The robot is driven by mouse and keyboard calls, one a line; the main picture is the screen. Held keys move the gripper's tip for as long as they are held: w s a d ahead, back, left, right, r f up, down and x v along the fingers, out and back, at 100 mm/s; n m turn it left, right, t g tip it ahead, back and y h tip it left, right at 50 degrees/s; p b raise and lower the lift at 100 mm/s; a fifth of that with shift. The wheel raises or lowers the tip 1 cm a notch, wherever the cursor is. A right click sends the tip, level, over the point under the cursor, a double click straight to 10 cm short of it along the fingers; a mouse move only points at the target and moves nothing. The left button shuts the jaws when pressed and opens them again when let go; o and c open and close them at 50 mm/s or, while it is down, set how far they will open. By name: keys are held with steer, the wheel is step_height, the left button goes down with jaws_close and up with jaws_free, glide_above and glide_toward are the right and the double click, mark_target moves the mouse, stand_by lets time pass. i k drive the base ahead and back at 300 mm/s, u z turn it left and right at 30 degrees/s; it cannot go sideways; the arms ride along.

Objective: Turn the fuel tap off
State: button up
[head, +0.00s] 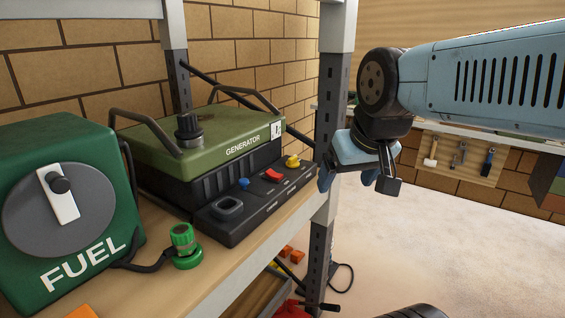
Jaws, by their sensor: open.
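The green fuel box (95,190), lettered FUEL, stands on the shelf at the left. On its front is a round grey dial (92,222) with a white lever (65,205) and a dark knob on it. The lever stands near upright, its top leaning a little left. A small green valve-like fitting (184,240) sits on the shelf to the right of the box, joined to a dark hose. My gripper (348,180) hangs open and pointing down by the shelf's front post, well right of the box and apart from it. I see nothing between its fingers.
A green and black generator (215,135) with blue, red and yellow controls stands behind and right of the fuel box. The grey shelf post (333,90) rises between it and my arm. A tool board (460,152) hangs at the back. The floor (450,235) at right is mostly clear.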

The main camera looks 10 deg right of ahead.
mark_target(292, 161)
steer(key=z, duration=2.1)
steer(key=i, duration=0.1)
steer(key=u, duration=3.7)
steer(key=k, duration=0.85)
steer(key=z, duration=0.75)
steer(key=i, duration=1)
steer(key=z, duration=0.1)
